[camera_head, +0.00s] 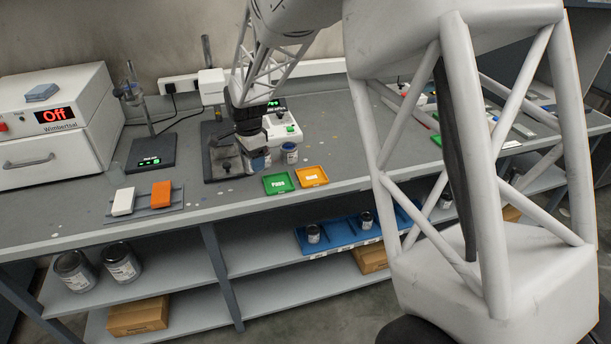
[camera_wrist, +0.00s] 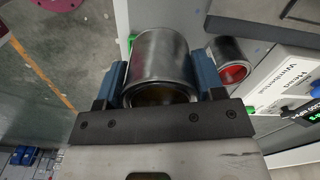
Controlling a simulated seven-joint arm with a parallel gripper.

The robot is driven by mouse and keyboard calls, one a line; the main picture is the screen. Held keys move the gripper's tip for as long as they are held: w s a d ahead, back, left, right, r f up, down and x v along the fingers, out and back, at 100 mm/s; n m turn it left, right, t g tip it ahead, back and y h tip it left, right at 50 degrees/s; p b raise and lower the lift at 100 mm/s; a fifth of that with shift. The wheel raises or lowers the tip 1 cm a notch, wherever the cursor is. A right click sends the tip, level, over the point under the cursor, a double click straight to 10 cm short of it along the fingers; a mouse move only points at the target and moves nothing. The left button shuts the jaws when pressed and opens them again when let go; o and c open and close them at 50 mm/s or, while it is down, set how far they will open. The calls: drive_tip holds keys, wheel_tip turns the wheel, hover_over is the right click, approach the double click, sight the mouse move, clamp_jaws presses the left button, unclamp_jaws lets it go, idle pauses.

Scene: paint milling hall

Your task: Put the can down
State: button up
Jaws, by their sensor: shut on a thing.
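A metal can (camera_wrist: 160,62) is gripped between the two blue finger pads of my gripper (camera_wrist: 161,82) in the wrist view. In the head view my gripper (camera_head: 257,152) is over the bench, and the held can (camera_head: 259,164) is mostly hidden by it. I cannot tell whether the can touches the bench top. A second small can (camera_head: 289,153) stands just to the right of my gripper; it also shows in the wrist view (camera_wrist: 229,58), with red on its end, apart from the held can.
A green tray (camera_head: 267,181) marked "Pass" and an orange-yellow tray (camera_head: 302,182) lie at the bench's front edge. A white instrument (camera_head: 287,131) stands behind. A dark stand (camera_head: 219,165) is left of my gripper.

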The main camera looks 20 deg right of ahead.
drive_tip(key=s+d+f+m, duration=0.2)
drive_tip(key=s+d+m, duration=0.1)
drive_tip(key=s+d, duration=1.3)
drive_tip(key=shift+s, duration=0.15)
drive_tip(key=shift+f, duration=0.1)
hover_over(312, 177)
drive_tip(key=shift+f, duration=0.8)
drive_tip(key=shift+f, duration=1.7)
drive_tip(key=shift+f, duration=0.2)
